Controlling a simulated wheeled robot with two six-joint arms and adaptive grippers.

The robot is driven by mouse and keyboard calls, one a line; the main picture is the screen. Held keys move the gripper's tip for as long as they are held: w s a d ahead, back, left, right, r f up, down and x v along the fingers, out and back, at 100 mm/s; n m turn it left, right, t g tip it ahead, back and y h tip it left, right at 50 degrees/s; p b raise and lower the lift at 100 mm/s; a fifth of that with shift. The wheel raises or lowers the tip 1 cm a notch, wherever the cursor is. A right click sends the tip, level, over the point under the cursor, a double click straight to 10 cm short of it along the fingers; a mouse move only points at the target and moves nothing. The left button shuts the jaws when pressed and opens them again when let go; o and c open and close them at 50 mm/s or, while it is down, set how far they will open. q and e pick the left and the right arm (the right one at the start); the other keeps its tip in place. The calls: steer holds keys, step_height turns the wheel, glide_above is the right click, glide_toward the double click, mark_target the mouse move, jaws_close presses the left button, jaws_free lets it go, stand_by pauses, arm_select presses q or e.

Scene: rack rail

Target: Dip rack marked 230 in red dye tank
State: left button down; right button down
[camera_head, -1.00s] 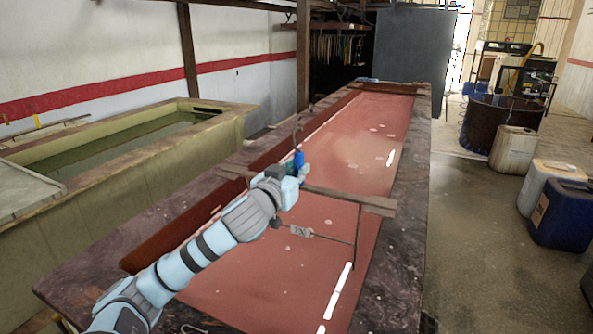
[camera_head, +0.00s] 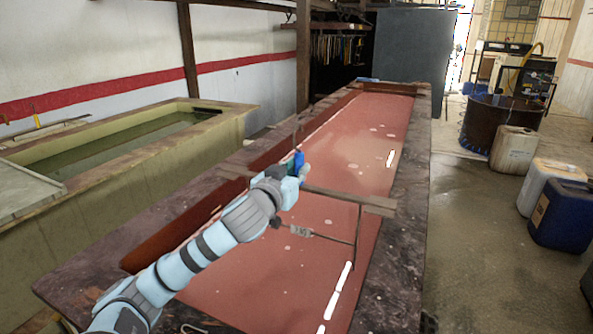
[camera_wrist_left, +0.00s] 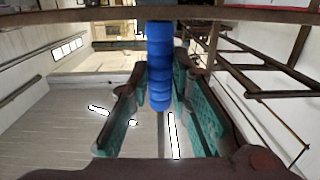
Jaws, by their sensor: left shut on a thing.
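The rack is a wooden bar (camera_head: 350,199) with thin rods under it and a small tag (camera_head: 300,231); its number is too small to read surely. The bar lies crosswise over the red dye tank (camera_head: 330,270), and the lower rod shows just over or at the red liquid. My left gripper (camera_head: 297,171) is shut on the rack's blue grip (camera_head: 298,160), below a thin upright hook. In the left wrist view the blue grip (camera_wrist_left: 158,70) stands between the teal finger pads. My arm hides part of the rack. My right gripper is not in view.
A second tank (camera_head: 110,150) with dark green liquid stands at the left. A wooden post (camera_head: 303,55) rises behind the red tank. A white jug (camera_head: 513,150), a blue jug (camera_head: 563,215) and a dark drum (camera_head: 500,122) stand on the floor at the right.

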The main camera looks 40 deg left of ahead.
arm_select(q)
step_height(320, 180, up, 18)
steer(key=p, duration=1.7)
steer(key=shift+s+f+b, duration=0.1)
steer(key=shift+f+b, duration=0.1)
steer(key=shift+b, duration=0.1)
